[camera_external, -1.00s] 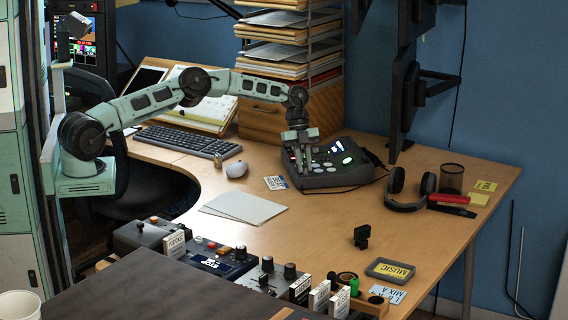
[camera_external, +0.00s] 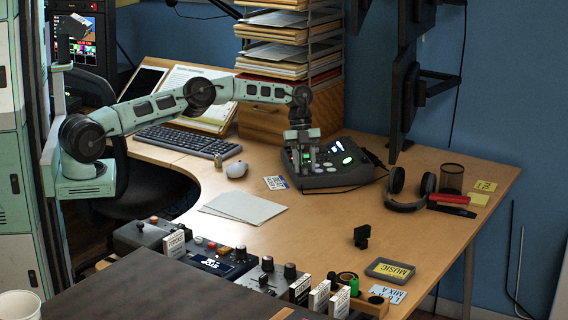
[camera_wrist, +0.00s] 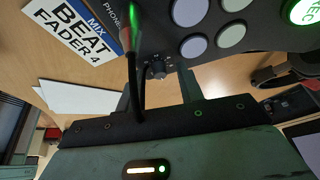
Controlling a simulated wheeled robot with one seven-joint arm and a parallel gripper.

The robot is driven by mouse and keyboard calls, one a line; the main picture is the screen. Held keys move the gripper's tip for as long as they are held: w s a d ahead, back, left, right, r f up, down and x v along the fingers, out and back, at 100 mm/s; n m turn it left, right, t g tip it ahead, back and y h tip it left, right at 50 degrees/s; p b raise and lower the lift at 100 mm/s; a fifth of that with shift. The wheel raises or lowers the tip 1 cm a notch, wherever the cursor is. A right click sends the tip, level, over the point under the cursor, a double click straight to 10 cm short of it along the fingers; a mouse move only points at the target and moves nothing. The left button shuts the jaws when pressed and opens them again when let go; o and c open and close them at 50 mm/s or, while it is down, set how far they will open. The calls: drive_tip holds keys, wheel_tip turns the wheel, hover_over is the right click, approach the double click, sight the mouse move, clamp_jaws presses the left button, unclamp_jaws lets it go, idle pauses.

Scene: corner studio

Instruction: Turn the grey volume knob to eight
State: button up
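My gripper (camera_external: 303,162) is over the left part of a dark grey pad console (camera_external: 338,178) on the desk. In the wrist view, its two fingers stand apart (camera_wrist: 158,78) with nothing seen clamped between them. A small dark grey knob (camera_wrist: 157,68) on the console's edge shows in the gap between the fingers; I cannot tell whether they touch it. Its pointer and scale are too small to read. In the external view the knob is hidden or too small to make out.
A thin dark stalk (camera_wrist: 130,70) with a green glow crosses the wrist view beside the knob. Round pads (camera_wrist: 190,12) and a green lit button (camera_wrist: 303,12) are on the console. A label card (camera_external: 275,183) lies left of it, headphones (camera_external: 410,190) right.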

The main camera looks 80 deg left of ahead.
drive_tip(key=shift+r, duration=0.1)
drive_tip(key=p+v, duration=0.1)
drive_tip(key=v, duration=0.4)
drive_tip(key=shift+r+p, duration=0.35)
drive_tip(key=shift+r, duration=0.05)
drive_tip(key=p+v, duration=0.1)
drive_tip(key=p, duration=0.3)
drive_tip(key=shift+a+r+p, duration=0.2)
drive_tip(key=shift+r+p, duration=0.05)
drive_tip(key=shift+p, duration=0.1)
